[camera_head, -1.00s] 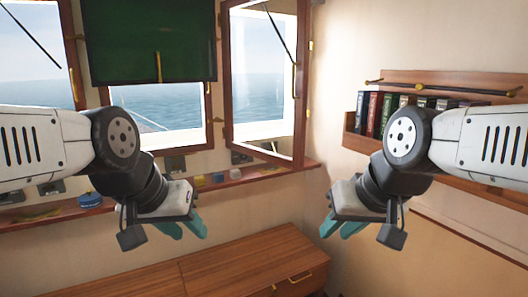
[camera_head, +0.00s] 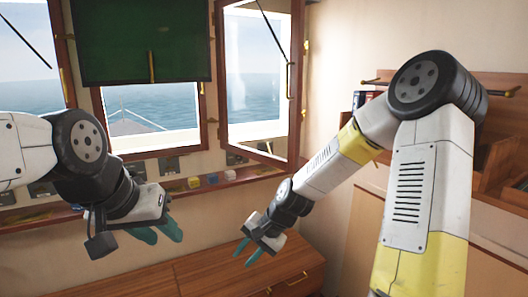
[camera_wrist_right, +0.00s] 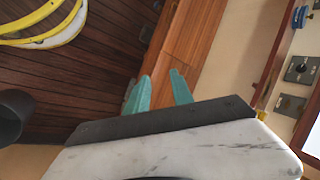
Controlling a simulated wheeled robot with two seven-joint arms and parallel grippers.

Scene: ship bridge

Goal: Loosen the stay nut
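The open window (camera_head: 257,75) stands at the upper middle in the head view. A thin dark stay rod (camera_head: 272,27) slants across its upper part, and a brass handle (camera_head: 289,80) is on its frame. I cannot pick out the stay nut for certain. My right gripper (camera_head: 247,254) is open and empty in front of the wooden cabinet, well below the window; its teal fingers stand apart in the wrist view (camera_wrist_right: 158,88). My left gripper (camera_head: 159,236) is open and empty at the left, below the sill.
A wooden sill (camera_head: 250,174) runs under the windows, with small yellow (camera_head: 193,182) and blue (camera_head: 212,178) items on it. The wooden cabinet (camera_head: 215,264) fills the lower middle. A bookshelf (camera_head: 505,150) is at right, partly behind my right arm. Yellow loops (camera_wrist_right: 45,25) lie over dark planks.

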